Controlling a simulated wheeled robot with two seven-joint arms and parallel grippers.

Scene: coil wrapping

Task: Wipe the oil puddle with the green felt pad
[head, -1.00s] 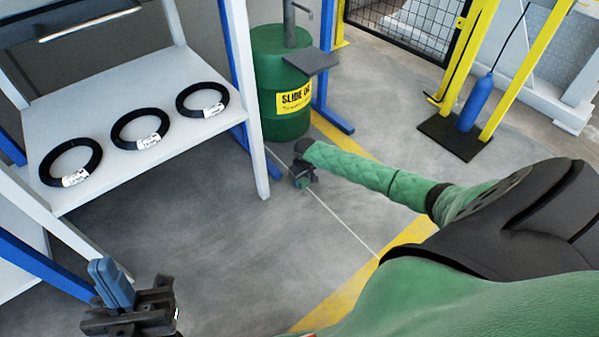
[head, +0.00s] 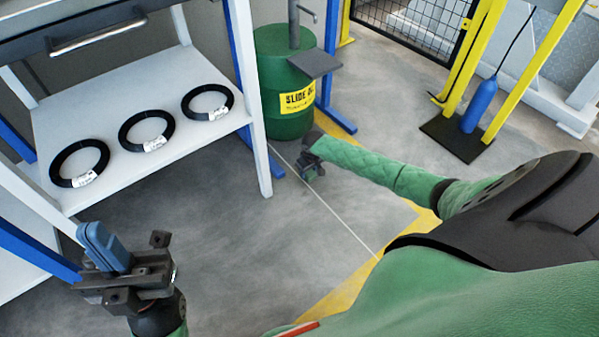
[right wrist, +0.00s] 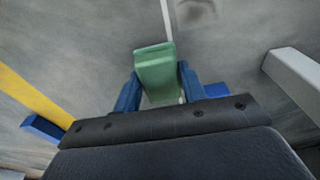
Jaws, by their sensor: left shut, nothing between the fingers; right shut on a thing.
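A green felt pad (right wrist: 155,72) is held between the blue fingers of my right gripper (right wrist: 157,88) in the right wrist view, with the floor beyond it. In the head view my right gripper (head: 311,172) is small and dark, low in front of the green drum; the pad cannot be made out there. A small dark patch (right wrist: 198,8) on the floor shows at the top edge of the right wrist view; I cannot tell whether it is the oil puddle. No clear puddle shows in the head view. My left gripper (head: 98,238) is shut and empty at the lower left.
A green drum (head: 283,112) with a yellow label stands behind my right gripper. A white shelf (head: 165,165) with three black coils is at the left. A blue cylinder (head: 479,106) stands between yellow posts. The grey floor (head: 240,235) in the middle is clear.

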